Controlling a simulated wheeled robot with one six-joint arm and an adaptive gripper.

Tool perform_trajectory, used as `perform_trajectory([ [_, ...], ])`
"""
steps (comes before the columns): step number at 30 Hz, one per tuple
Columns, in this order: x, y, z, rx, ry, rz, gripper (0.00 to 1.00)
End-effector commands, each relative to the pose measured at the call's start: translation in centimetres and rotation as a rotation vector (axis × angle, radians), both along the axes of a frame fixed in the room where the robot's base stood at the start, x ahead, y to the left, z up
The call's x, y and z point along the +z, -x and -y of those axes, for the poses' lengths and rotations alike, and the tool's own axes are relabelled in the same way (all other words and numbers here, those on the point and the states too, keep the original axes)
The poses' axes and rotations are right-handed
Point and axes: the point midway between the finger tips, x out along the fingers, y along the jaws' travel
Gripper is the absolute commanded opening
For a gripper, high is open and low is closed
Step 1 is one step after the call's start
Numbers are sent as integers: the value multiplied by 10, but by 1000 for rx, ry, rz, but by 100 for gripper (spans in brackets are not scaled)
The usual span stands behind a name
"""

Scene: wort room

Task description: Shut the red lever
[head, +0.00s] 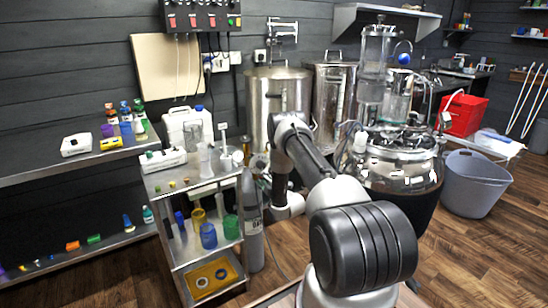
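I cannot make out a red lever for certain in the head view. A steel kettle (277,95) stands against the wall behind my arm, and a second steel kettle (332,92) stands to its right. My arm covers part of the lower front of the kettles. My arm rises from the bottom middle, bends near the first kettle and drops to its wrist beside the steel cart. My gripper's fingers are too small and too covered by the arm to tell whether they are open or shut, or whether they touch anything.
A steel cart (160,184) with bottles and cups stands left of my arm, with a grey gas cylinder (251,222) beside it. A large dark vessel with a shiny lid (400,155) stands close on the right. A grey tub (473,184) and open wooden floor (490,255) lie further right.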

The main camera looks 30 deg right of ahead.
Motion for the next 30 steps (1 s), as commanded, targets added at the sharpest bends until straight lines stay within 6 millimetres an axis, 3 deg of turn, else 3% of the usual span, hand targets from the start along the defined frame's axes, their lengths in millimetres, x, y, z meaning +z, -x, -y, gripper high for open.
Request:
perform_trajectory([
  [24, -17, 1, -21, 1, -1332, -47, 35],
  [30, -17, 46, -18, -2, -1325, -49, 35],
])
